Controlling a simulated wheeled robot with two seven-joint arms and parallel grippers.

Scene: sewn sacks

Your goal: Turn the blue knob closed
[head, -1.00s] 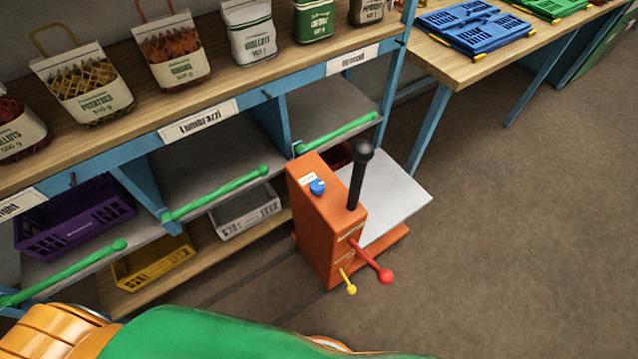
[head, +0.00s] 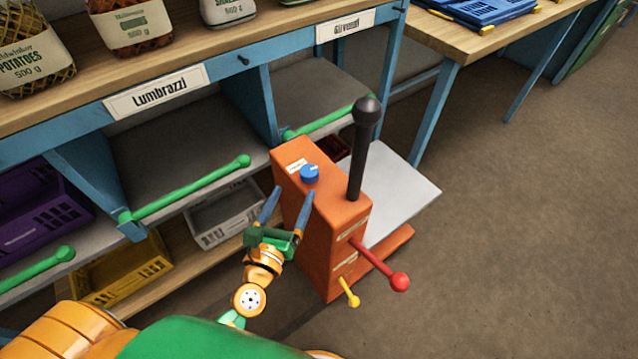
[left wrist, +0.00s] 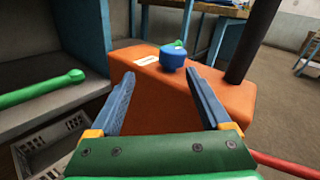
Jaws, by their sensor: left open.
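The blue knob (head: 310,173) sits on top of the orange machine (head: 330,230), beside a small white label. It also shows in the left wrist view (left wrist: 173,58), just beyond the fingertips and between their lines. My left gripper (head: 290,194) is open and empty, with its two blue fingers pointing at the knob from the near left side. In the left wrist view the open fingers (left wrist: 160,84) show a gap with the orange top between them. The fingers appear apart from the knob. My right gripper is not in view.
A tall black lever (head: 360,150) stands just right of the knob. A red-knobbed lever (head: 398,281) and a yellow-knobbed one (head: 352,299) stick out of the machine's front. A shelf with green rails (head: 190,188) is at left. The floor at right is clear.

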